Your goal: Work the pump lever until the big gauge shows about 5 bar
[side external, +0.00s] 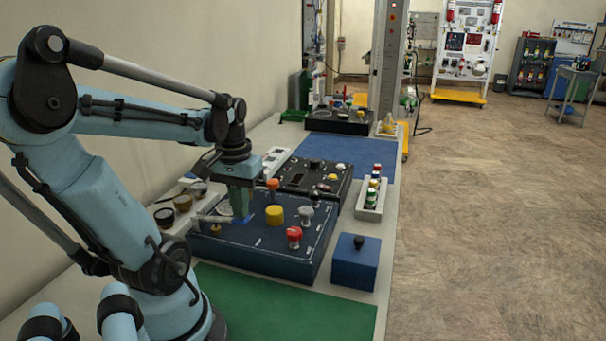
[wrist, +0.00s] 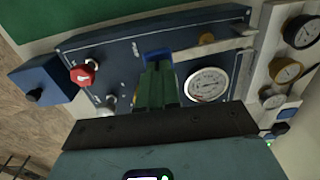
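The dark blue panel (side external: 262,255) lies on the bench. The pump lever looks like the pale bar (side external: 212,219) at its left edge; in the wrist view it is the grey bar (wrist: 215,47) at upper right. The big gauge (wrist: 207,84), white-faced, is right of my gripper in the wrist view; its reading is too small to tell. My gripper (side external: 240,217) points down over the panel, beside the lever's end. Its green fingers (wrist: 157,88) look together. A blue piece (wrist: 157,55) shows at their tips; I cannot tell whether it is part of them.
The panel carries a yellow knob (side external: 275,214), a red knob (side external: 294,234), a grey knob (side external: 306,214) and an orange knob (side external: 273,184). A blue box (side external: 355,262) with a black knob stands right. Small gauges (wrist: 285,70) line the wall side. A green mat (side external: 285,308) is clear in front.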

